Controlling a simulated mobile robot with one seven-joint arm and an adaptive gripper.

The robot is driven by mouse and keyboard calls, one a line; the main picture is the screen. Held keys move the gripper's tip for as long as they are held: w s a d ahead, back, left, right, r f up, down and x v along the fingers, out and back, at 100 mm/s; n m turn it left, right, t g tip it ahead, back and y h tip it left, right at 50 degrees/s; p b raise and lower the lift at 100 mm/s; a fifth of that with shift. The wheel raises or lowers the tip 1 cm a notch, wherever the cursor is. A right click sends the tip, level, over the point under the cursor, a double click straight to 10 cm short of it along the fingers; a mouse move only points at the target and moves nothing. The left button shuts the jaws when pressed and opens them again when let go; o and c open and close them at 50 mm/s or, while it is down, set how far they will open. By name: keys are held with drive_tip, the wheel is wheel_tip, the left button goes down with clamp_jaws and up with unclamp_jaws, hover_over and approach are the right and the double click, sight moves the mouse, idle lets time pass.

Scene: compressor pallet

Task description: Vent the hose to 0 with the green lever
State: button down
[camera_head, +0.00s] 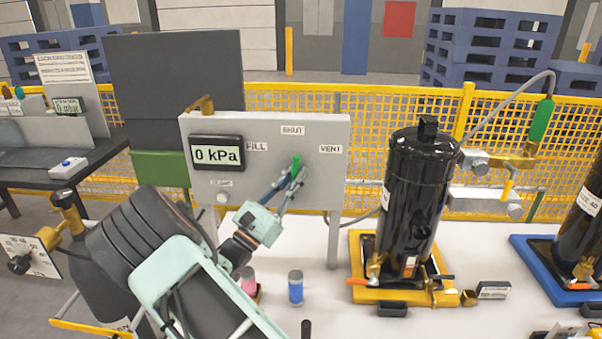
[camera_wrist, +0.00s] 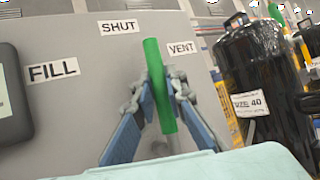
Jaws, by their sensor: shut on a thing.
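The green lever (camera_head: 296,167) stands on the grey panel (camera_head: 262,130), between the FILL, SHUT and VENT labels. In the wrist view the lever (camera_wrist: 157,85) stands close to upright, with its top tilted slightly left, below the SHUT label (camera_wrist: 118,27) and left of the VENT label (camera_wrist: 182,47). My gripper (camera_head: 290,180) is at the lever, with its two fingers shut around it. The gauge (camera_head: 217,154) on the panel reads 0 kPa. The VENT label (camera_head: 330,149) is at the panel's right. The lever's pivot is hidden.
A black compressor (camera_head: 413,190) stands on a yellow pallet (camera_head: 359,260) right of the panel. A blue can (camera_head: 295,287) stands on the white table (camera_head: 330,310) below. Another compressor is at far right.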

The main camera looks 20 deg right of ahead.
drive_tip(key=shift+w+a+n+t, duration=0.15)
drive_tip(key=shift+a+n+t, duration=0.2)
drive_tip(key=shift+n+t, duration=0.45)
drive_tip(key=c, duration=2.2)
unclamp_jaws()
drive_tip(key=shift+a, duration=0.1)
drive_tip(key=v, duration=1.2)
drive_tip(key=shift+a+r, duration=0.1)
